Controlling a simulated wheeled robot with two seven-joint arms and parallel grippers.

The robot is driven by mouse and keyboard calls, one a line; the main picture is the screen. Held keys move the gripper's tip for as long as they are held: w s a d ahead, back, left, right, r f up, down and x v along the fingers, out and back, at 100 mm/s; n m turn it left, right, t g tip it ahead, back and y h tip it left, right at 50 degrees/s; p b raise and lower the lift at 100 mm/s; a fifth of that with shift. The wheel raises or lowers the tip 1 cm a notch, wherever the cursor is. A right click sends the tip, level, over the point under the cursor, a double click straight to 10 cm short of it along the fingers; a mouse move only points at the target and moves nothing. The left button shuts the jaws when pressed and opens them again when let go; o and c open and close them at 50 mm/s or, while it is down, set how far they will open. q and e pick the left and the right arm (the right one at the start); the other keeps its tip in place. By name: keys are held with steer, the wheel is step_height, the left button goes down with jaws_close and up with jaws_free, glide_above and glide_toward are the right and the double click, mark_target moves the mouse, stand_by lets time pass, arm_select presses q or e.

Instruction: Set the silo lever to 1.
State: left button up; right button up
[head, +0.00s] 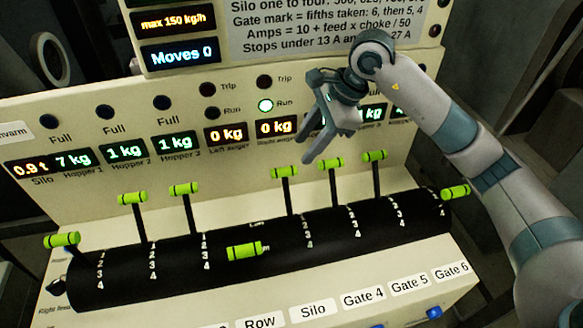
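The silo lever (284,171) seems to be the green-handled one above the Silo label (312,309). It stands raised towards the back panel, with its handle at the top of its black stem. I cannot read exactly which number it points to. My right gripper (312,142) is open and empty, its fingers pointing down and left. It appears above and to the right of the silo lever's handle, apart from it in the picture. My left gripper is not in view.
Other green-handled levers stand close on both sides, including one (332,163) just right of the silo lever. The Row lever (245,250) is swung down towards the front. The black drum (180,265) carries the numbers. The display panel (90,85) rises behind.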

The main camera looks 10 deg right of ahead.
mark_target(289, 168)
steer(key=b+x, duration=0.2)
steer(key=x, duration=0.6)
steer(key=shift+a+f, duration=0.1)
steer(key=shift+f, duration=0.2)
jaws_close()
